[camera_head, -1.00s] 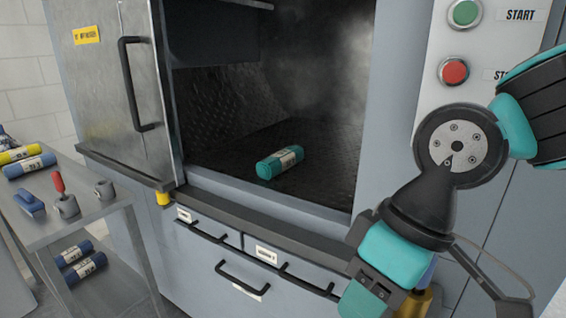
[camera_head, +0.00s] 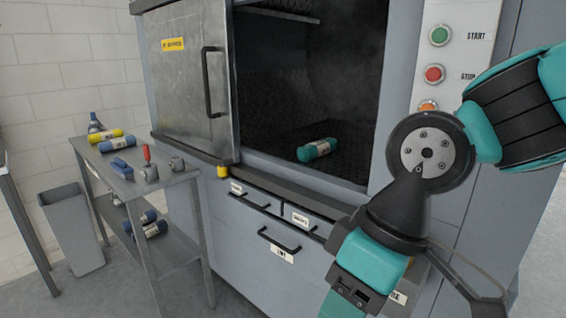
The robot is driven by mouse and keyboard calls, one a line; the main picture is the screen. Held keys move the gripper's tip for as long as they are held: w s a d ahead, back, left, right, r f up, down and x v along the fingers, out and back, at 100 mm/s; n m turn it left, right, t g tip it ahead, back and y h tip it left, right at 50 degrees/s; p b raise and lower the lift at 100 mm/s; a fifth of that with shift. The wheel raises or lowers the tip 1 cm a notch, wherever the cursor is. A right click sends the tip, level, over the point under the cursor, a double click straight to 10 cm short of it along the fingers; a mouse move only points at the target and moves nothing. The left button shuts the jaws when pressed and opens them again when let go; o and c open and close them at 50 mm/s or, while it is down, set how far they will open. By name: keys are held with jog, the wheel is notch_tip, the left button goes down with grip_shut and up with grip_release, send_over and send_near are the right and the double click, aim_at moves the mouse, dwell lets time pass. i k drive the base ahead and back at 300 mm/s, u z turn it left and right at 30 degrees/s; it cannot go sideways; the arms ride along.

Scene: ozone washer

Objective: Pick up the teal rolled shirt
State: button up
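The teal rolled shirt (camera_head: 317,150) lies on the dark floor of the washer chamber, just inside the opening. It has a pale label band around its middle. The washer's sliding door (camera_head: 190,90) is open to the left of the chamber. My arm is at the right, in front of the washer, well apart from the shirt. Its lower end points down past the bottom edge of the picture. My gripper's fingertips are out of view, so I cannot see if it is open or shut.
A metal cart (camera_head: 150,195) at the left carries yellow and blue rolls, a blue brush and grey mugs. More blue rolls (camera_head: 150,228) lie on its lower shelf. A grey bin (camera_head: 72,228) stands left of it. The washer's sill and drawers (camera_head: 277,235) lie below the opening.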

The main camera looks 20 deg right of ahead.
aim_at(317, 150)
jog(key=u, duration=0.25)
jog(key=k, duration=0.65)
jog(key=u, duration=0.7)
jog(key=i, duration=2.15)
jog(key=z, duration=1.55)
jog(key=i, duration=0.75)
jog(key=z, duration=0.75)
